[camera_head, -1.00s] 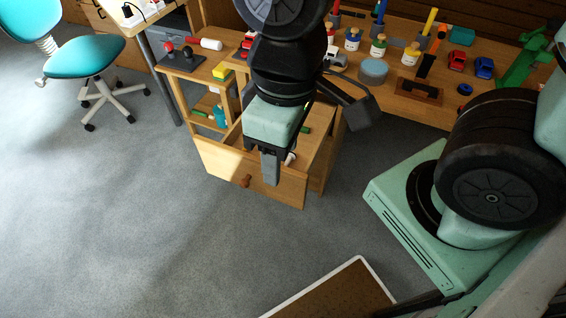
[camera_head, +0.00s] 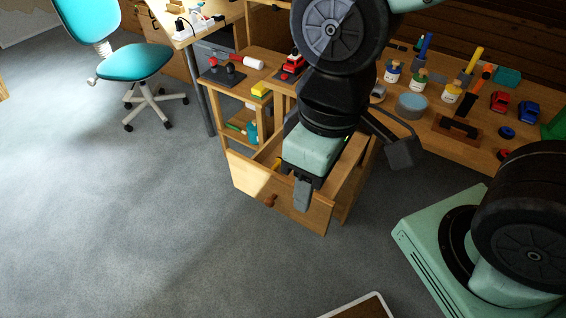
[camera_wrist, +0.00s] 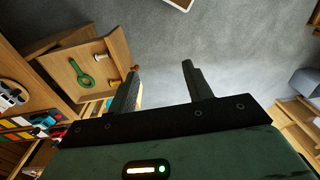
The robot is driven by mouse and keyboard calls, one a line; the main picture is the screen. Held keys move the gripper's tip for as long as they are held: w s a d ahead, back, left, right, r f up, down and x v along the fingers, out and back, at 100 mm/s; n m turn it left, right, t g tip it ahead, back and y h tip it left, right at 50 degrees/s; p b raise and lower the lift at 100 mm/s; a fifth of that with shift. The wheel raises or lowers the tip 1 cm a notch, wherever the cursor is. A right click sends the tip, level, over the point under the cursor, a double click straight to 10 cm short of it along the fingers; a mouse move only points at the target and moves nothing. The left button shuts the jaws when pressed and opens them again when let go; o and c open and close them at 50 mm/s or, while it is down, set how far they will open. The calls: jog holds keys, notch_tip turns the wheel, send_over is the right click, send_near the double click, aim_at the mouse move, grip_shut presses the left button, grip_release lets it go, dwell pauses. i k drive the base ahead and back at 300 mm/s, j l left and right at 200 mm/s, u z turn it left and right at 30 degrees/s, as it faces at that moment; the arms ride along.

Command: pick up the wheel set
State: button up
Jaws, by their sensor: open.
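I cannot make out the wheel set for certain in either view. My gripper (camera_head: 303,192) hangs over the open wooden drawer (camera_head: 246,180), near its front panel, and hides much of the inside. In the wrist view my gripper (camera_wrist: 160,72) has its two fingers wide apart, with nothing between them and grey floor beyond. The drawer also shows there (camera_wrist: 66,72), left of the fingers, with a green ring-ended tool (camera_wrist: 83,76) and a small pale peg (camera_wrist: 100,58) in it.
The workbench (camera_head: 455,138) behind carries paint jars (camera_head: 391,72), a red toy car (camera_head: 498,101), a blue toy car (camera_head: 528,111) and a round blue-topped tin (camera_head: 411,104). A teal chair (camera_head: 133,65) stands at the left.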

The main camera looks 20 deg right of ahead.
aim_at(278, 160)
jog(key=z, duration=2.5)
jog(key=u, duration=2.5)
jog(key=i+l+u, duration=0.2)
jog(key=l, duration=0.15)
jog(key=i+l+u, duration=0.2)
jog(key=l, duration=0.15)
jog(key=i+l+u, duration=0.2)
jog(key=l, duration=0.2)
jog(key=k, duration=0.05)
